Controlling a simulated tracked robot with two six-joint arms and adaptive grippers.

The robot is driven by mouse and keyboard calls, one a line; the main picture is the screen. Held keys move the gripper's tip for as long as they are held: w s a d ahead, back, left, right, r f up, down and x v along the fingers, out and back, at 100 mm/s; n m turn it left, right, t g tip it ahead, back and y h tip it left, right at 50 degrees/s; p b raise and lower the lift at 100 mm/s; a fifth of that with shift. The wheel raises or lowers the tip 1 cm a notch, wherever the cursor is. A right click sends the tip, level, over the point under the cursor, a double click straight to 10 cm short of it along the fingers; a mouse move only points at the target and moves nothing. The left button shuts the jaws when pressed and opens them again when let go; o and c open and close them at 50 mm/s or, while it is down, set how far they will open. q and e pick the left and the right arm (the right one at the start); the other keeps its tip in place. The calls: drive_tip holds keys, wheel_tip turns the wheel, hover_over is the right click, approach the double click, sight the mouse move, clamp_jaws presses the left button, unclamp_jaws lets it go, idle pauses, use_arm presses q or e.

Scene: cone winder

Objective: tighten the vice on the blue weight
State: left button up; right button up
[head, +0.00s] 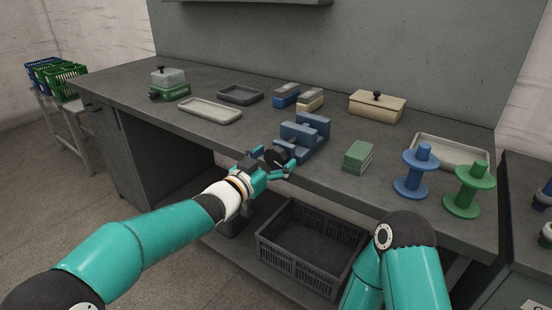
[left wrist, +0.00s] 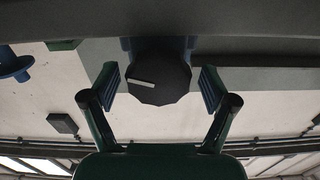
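The blue vice (head: 308,139) stands at the front edge of the grey bench in the head view. Its dark round knob (head: 276,157) faces the front, and a pale mark shows on the knob (left wrist: 158,86) in the left wrist view. My left gripper (head: 270,165) is at the knob. In the left wrist view its two fingers (left wrist: 160,88) stand open on either side of the knob, with a gap at each side. I cannot make out a separate blue weight between the vice jaws. My right gripper is out of view.
A green block (head: 358,156) sits right of the vice, with blue (head: 411,180) and green (head: 466,193) spools beyond. Two small blocks (head: 298,97) and a beige lidded box (head: 376,105) stand behind. A black crate (head: 311,250) is below the bench edge.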

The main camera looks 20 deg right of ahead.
use_arm(q)
drive_tip(key=c, duration=1.1)
drive_tip(key=m+b, duration=0.2)
drive_tip(key=shift+f+m, duration=0.2)
drive_tip(key=shift+m, duration=0.1)
drive_tip(key=shift+r+m+b, duration=0.1)
drive_tip(key=shift+m+b, duration=0.55)
drive_tip(key=shift+m, duration=0.55)
drive_tip(key=shift+r+m, duration=0.15)
drive_tip(key=shift+m, duration=0.15)
drive_tip(key=o, duration=1.2)
drive_tip(key=shift+c, duration=0.2)
drive_tip(key=shift+s+a, duration=0.1)
